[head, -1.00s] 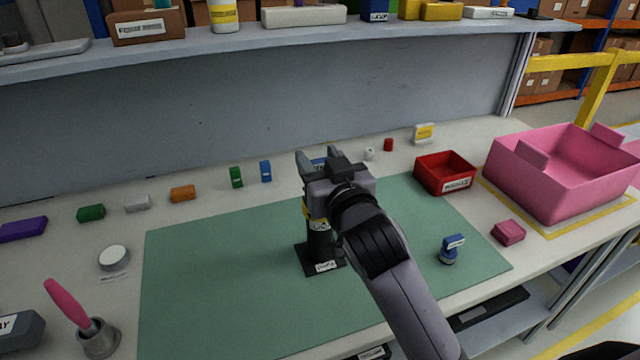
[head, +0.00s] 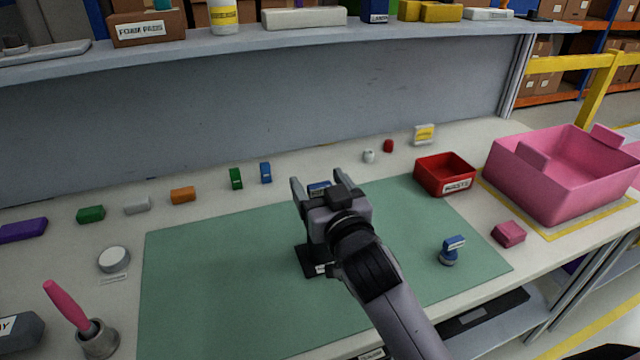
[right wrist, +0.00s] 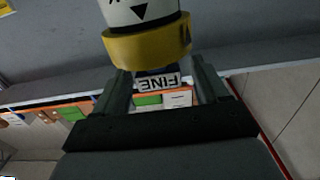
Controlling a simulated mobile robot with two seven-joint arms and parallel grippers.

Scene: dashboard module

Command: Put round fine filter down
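The round fine filter shows as a blue tag (head: 318,188) beyond my right gripper in the head view. Its white label (right wrist: 158,82) reads FINE, upside down, in the right wrist view. My right gripper (head: 322,187) has its fingers spread on either side of the tag, with gaps beside the label. A yellow ring (right wrist: 148,45) on a white cylinder with a black arrow adjoins the filter. The black base (head: 308,262) of the upright holder stands on the green mat (head: 220,280); my gripper hides most of the holder. My left gripper is not in view.
Another blue round part (head: 449,252) stands on the mat's right side. A red bin (head: 444,178) and a large pink bin (head: 552,190) stand to the right. Several small blocks line the back. The mat's left half is clear.

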